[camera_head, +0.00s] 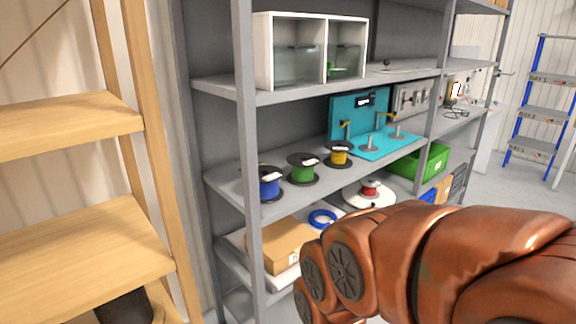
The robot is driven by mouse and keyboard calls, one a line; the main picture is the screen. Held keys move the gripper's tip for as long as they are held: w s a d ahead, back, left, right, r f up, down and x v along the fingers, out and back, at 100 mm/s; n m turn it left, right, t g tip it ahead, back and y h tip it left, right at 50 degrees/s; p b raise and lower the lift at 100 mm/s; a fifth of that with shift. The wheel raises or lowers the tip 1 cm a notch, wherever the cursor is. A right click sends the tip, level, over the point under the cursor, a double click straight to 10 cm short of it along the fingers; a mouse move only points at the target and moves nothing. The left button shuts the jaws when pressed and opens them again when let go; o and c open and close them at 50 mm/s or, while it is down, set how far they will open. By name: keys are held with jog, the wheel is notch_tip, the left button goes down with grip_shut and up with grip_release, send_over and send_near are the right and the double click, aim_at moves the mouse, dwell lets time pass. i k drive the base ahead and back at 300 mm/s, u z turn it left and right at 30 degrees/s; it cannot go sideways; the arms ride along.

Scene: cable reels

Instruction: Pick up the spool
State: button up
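Several spools show on the grey metal shelving. On its middle shelf a blue spool (269,187) stands partly behind the front post, with a green spool (303,173) and a yellow spool (340,156) in a row to its right. A red spool (370,189) sits on a white round disc (368,201) one shelf lower. Which spool is meant cannot be told. My copper-coloured arm fills the lower right, in front of the lower shelves. My gripper's fingers are not visible.
The grey shelf's front post (248,130) and board edges stand before the spools. A turquoise panel (358,116) is right of them, with a white cabinet (310,50) above. A cardboard box (275,247), blue ring (322,218) and green crate (432,160) are lower. Wooden shelving (80,240) stands left.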

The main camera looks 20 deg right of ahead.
aim_at(302, 164)
jog(key=z, duration=1.3)
jog(key=i, duration=1.6)
jog(key=u, duration=2)
